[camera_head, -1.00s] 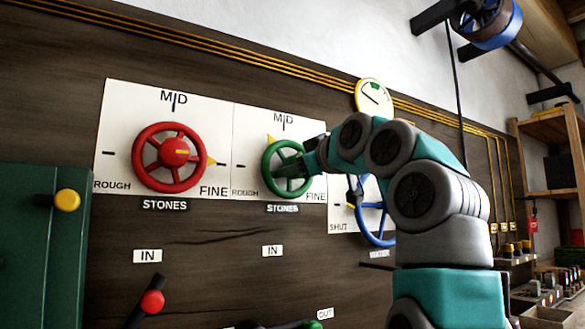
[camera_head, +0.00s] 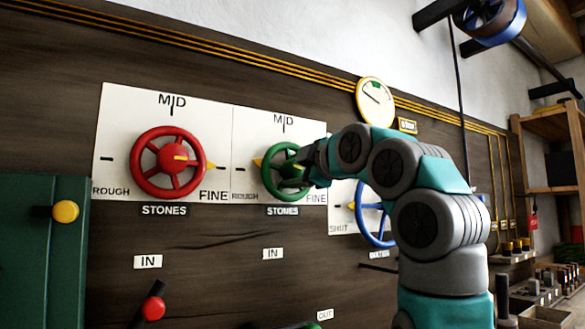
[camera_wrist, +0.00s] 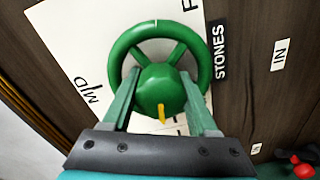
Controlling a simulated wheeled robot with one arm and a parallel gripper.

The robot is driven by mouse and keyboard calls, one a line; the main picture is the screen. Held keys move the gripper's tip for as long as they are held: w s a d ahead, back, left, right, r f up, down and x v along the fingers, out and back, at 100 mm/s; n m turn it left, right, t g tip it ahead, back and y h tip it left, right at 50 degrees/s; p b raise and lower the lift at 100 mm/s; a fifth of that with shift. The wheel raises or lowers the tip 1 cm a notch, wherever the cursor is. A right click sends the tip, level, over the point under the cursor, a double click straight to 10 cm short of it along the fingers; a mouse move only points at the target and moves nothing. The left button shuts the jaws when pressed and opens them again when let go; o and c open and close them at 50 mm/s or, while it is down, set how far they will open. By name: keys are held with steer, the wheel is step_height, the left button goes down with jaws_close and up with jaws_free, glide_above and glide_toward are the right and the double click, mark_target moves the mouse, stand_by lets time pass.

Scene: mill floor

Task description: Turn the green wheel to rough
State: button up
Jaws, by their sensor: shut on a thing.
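The green wheel (camera_head: 268,179) is mounted on a white dial plate marked ROUGH, MID and FINE, with a STONES label below. Its yellow pointer (camera_head: 258,162) points left, close to the dark mark (camera_head: 240,169) on the ROUGH side. My gripper (camera_head: 305,162) reaches in from the right and covers part of the wheel. In the wrist view my gripper (camera_wrist: 160,88) has one finger on each side of the green hub (camera_wrist: 158,92), closed on it. The wheel's rim (camera_wrist: 118,52) shows beyond the fingers.
A red wheel (camera_head: 145,187) on a similar plate is to the left, its pointer toward FINE. A blue wheel (camera_head: 364,222) is to the right, partly behind my arm. A red-knobbed lever (camera_head: 153,308) and a green cabinet (camera_head: 25,250) are at lower left.

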mark_target(301, 168)
steer(key=shift+n, duration=1.1)
steer(key=o, duration=1.4)
steer(key=shift+c, duration=0.2)
steer(key=shift+s, duration=0.15)
steer(key=b+v, duration=0.1)
steer(key=v, duration=0.6)
steer(key=shift+s+d, duration=0.15)
steer(key=shift+s, duration=0.1)
